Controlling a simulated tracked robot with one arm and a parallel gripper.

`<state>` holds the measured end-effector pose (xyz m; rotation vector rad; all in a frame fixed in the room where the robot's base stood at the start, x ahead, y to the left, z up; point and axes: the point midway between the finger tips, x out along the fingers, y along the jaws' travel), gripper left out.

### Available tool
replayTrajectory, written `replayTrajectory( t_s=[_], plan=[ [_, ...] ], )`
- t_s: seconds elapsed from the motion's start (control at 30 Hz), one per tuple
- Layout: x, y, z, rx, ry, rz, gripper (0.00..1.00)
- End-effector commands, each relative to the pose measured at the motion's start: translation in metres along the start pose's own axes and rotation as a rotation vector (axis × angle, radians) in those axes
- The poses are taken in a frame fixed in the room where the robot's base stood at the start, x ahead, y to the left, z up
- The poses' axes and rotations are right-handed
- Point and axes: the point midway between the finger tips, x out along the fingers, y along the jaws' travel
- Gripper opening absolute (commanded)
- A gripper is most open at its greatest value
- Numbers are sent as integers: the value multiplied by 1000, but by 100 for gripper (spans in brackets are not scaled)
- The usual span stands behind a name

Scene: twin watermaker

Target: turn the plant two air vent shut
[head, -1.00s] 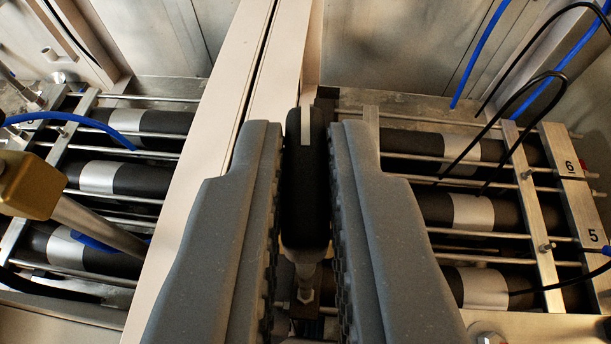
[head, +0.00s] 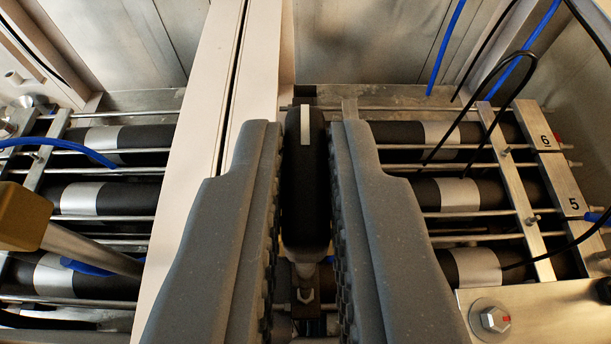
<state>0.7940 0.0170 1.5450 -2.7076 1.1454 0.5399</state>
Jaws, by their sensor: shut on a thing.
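The air vent handle (head: 305,190) is a long black grip with a white mark near its far end. It stands upright in the picture at the centre of the head view, with a metal stem and nut below its near end. My gripper (head: 307,130) is shut on this handle, with one thick grey finger on each side. No label naming plant two is readable.
A beige beam (head: 195,150) runs close along the left of my gripper. Racks of black tubes with silver bands lie on both sides; the right end plate (head: 558,170) reads 6 and 5. A black hose (head: 497,75) loops at right. A brass-coloured block (head: 22,215) is at left.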

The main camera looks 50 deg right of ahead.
Motion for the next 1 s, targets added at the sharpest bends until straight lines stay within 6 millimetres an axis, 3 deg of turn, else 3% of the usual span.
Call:
replayTrajectory(
  t_s=[0.03,0.1,0.53,0.67,1.0],
  plan=[
    [-1,0,-1,1,3,-2,14],
    [-1,0,-1,1,3,-2,33],
    [-9,0,0,0,1,-1,33],
    [-29,-1,2,-1,1,-2,33],
    [-100,-2,0,0,4,-5,33]
  ],
)
